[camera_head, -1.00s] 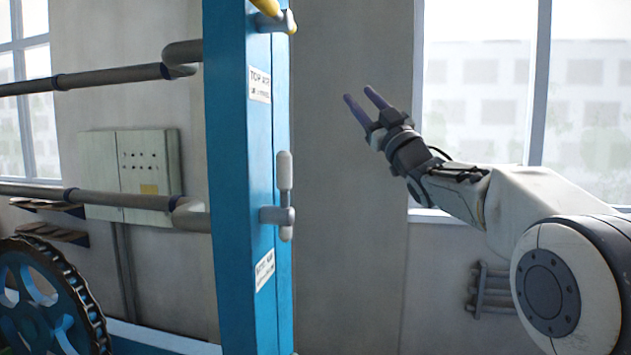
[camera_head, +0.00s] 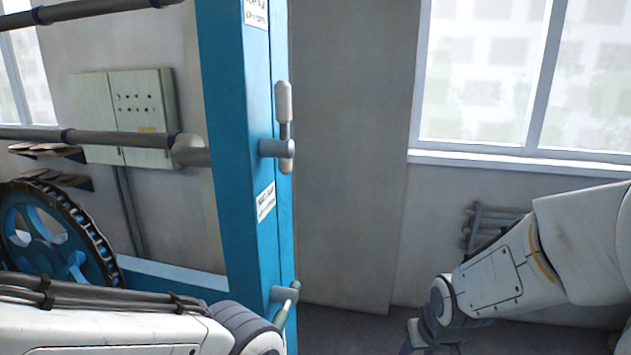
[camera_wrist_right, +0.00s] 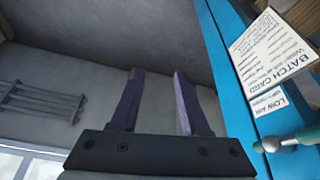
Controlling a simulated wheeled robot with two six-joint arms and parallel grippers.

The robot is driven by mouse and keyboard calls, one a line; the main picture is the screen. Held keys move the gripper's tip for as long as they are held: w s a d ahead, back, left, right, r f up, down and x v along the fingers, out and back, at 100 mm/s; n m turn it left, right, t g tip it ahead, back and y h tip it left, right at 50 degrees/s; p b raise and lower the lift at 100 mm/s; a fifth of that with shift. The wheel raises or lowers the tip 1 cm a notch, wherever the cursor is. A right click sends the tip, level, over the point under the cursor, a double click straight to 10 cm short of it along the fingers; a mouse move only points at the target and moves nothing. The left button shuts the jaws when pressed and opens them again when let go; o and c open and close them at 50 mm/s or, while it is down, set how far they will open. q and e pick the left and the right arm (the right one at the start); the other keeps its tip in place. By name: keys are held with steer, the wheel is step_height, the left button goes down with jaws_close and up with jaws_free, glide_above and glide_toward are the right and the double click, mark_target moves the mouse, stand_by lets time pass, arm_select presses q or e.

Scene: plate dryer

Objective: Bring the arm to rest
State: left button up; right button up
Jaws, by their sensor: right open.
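My right arm (camera_head: 500,280) comes in from the right in the head view and slopes down to the bottom edge. Its gripper is below that picture. In the right wrist view my right gripper (camera_wrist_right: 158,73) shows two purple fingers standing apart, with nothing between them. My left arm (camera_head: 110,325) lies across the bottom left of the head view. Its gripper is not visible.
A blue post (camera_head: 237,180) with a grey-and-white handle (camera_head: 284,125) stands between the arms. In the wrist view, a batch card (camera_wrist_right: 270,50) and a green-tipped lever (camera_wrist_right: 290,140) are close on the right. Wall pipes (camera_head: 490,228) are behind the right arm.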

steer(key=s+a+f+n+g+b, duration=0.2)
steer(key=s+a+n+b, duration=0.1)
steer(key=s+a, duration=0.4)
steer(key=s+a+f+n+g+y+b, duration=0.1)
steer(key=s+a+f+n+g+b, duration=0.1)
steer(key=s+a+n+b, duration=0.2)
steer(key=s+a+b, duration=0.1)
steer(key=s+a, duration=0.2)
steer(key=s, duration=0.5)
steer(key=shift+s+f+g, duration=0.3)
steer(key=shift+s+f, duration=0.05)
steer(key=shift+d, duration=0.1)
